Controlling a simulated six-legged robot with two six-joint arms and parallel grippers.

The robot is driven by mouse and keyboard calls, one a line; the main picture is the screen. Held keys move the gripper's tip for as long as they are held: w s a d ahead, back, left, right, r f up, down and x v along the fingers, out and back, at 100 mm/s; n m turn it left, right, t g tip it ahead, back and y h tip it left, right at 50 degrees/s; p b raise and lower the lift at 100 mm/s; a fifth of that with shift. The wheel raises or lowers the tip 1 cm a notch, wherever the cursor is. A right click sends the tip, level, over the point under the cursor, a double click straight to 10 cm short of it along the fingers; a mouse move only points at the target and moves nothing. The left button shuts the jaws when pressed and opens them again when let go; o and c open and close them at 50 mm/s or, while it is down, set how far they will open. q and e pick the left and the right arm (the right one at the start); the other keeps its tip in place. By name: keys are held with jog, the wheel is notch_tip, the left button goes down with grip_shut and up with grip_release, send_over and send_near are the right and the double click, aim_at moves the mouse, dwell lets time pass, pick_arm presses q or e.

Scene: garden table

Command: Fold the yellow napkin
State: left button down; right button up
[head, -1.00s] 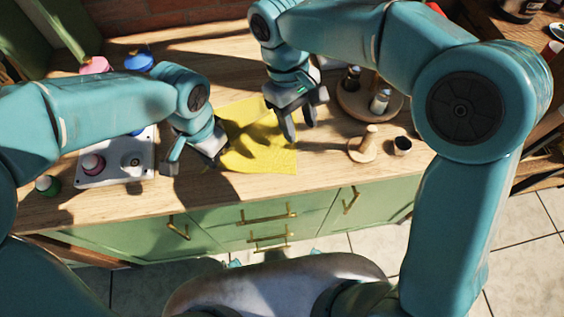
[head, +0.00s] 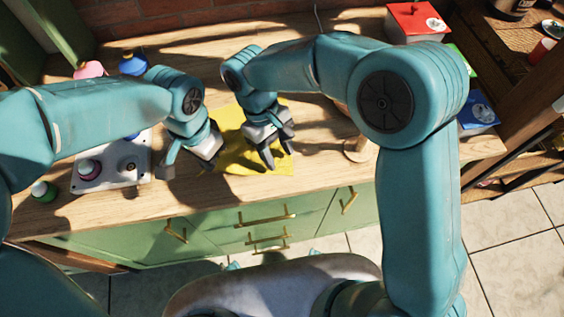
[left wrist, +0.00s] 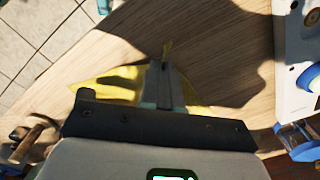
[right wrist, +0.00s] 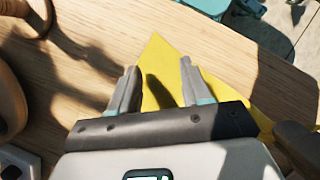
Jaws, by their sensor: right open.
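The yellow napkin (head: 229,121) lies on the wooden counter, partly hidden under both grippers and crossed by shadows. My left gripper (head: 212,165) is at its left edge. In the left wrist view its fingers (left wrist: 166,62) are together, with a small bit of yellow cloth sticking out at the tips. My right gripper (head: 281,158) is open above the napkin's right part, fingers pointing down. In the right wrist view, its spread fingers (right wrist: 157,70) have a napkin corner (right wrist: 155,52) showing between and beyond them; nothing is gripped.
A white panel (head: 112,178) with a pink-capped piece stands left of the napkin, with a green-capped bottle (head: 43,190) beside it. A wooden peg stand (head: 358,149) is to the right. A red box (head: 417,22) stands at the back right. The counter's front edge is close.

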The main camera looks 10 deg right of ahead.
jog(key=shift+s+d+f, duration=0.15)
jog(key=shift+f, duration=0.4)
jog(key=shift+f, duration=0.1)
jog(key=shift+c, duration=0.3)
grip_shut()
jog(key=shift+r, duration=2.55)
